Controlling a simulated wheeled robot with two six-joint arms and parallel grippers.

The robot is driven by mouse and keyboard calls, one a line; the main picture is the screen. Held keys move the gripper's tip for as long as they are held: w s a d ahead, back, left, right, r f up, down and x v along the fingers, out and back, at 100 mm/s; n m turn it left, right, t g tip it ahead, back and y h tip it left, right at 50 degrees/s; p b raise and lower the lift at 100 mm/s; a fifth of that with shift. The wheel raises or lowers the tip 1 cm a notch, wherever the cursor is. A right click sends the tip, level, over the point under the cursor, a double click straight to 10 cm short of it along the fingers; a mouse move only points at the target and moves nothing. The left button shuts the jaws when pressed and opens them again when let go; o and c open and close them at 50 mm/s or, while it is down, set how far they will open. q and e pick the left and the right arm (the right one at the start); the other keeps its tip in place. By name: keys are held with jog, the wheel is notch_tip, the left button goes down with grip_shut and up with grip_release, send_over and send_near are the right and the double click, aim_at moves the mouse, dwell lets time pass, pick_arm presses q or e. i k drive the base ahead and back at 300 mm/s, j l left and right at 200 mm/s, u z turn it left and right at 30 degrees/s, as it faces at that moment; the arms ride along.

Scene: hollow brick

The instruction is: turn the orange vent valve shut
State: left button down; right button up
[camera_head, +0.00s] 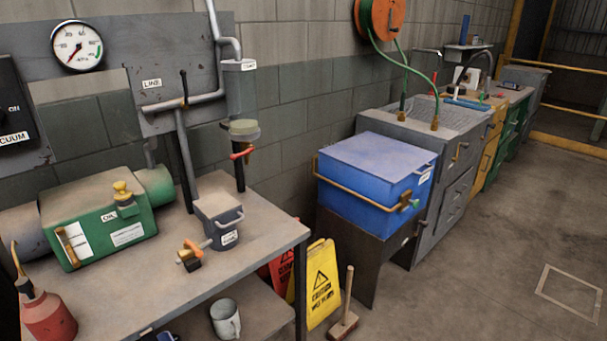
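An orange valve handle (194,250) sits on a small brass fitting at the left of a grey pot (219,222) on the workbench (120,288). Its exact angle is hard to tell at this size. A second, red-orange handle (243,154) hangs under the bowl at the foot of the wall pipe. I cannot read a label that says which one is the vent valve. A round gauge (77,45) on the wall panel has a red needle pointing down and left. Neither of my grippers is in view.
A green pump (98,222) and a red oil can (47,315) stand on the bench's left. A black lever (184,88) is on the pipe labelled LINE. A blue box (375,172), yellow caution sign (321,284) and brush (344,322) stand right of the bench. The floor at right is clear.

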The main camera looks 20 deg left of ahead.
aim_at(193, 247)
jog(key=u, duration=1.2)
